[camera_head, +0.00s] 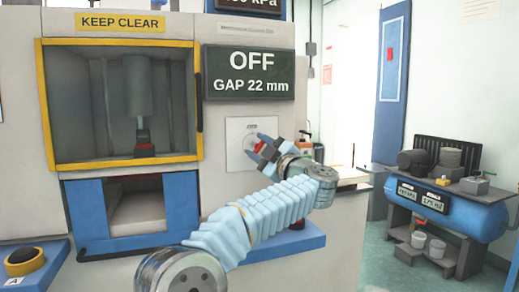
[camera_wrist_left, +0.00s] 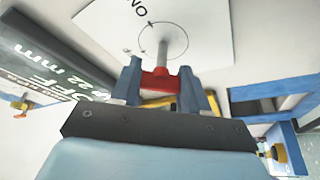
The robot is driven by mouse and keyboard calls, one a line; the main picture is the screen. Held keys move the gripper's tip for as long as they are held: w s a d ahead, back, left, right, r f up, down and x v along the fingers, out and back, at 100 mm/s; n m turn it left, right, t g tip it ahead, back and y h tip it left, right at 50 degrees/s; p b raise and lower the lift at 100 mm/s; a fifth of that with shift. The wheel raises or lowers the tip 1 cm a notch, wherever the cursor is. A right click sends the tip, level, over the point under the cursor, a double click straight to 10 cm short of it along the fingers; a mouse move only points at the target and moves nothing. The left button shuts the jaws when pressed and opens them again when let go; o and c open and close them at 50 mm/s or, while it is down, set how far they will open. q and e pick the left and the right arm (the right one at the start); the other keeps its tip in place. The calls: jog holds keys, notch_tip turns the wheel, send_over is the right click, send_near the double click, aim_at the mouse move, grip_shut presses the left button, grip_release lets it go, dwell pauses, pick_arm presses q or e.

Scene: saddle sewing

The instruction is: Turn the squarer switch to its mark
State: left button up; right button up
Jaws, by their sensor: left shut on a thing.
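The squarer switch shows in the head view as a small red piece (camera_head: 259,147) in front of a white plate on the machine's front. In the left wrist view its red handle (camera_wrist_left: 155,80) sits on a grey stem (camera_wrist_left: 163,53) that meets the white plate (camera_wrist_left: 205,35). A thin circle and an "ON" label are printed on the plate around the stem. My left gripper (camera_head: 256,146) is shut on the red handle, with a blue finger on each side of it in the left wrist view (camera_wrist_left: 160,82). The fingers hide part of the handle. My right gripper is out of view.
A dark sign (camera_head: 249,73) above the switch reads OFF and GAP 22 mm. A yellow-framed window (camera_head: 120,160) and a blue-framed opening (camera_head: 90,215) are to the left. A blue tank (camera_head: 450,209) stands at the right, with open floor before it.

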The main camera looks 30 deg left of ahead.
pick_arm(q)
jog(key=n, duration=0.2)
jog(key=n+g+h, duration=0.1)
jog(key=n, duration=0.2)
jog(key=shift+g+p, duration=0.3)
jog(key=shift+p, duration=0.05)
jog(key=shift+n+g+h, duration=0.3)
jog(key=shift+n+h, duration=0.2)
jog(key=shift+n, duration=1)
jog(key=shift+f, duration=0.1)
jog(key=o, duration=1.1)
jog(key=shift+p, duration=0.3)
jog(key=shift+c, duration=0.2)
jog(key=b+v, duration=0.1)
jog(key=v, duration=1.2)
jog(key=shift+d, duration=0.35)
jog(key=shift+s, duration=0.15)
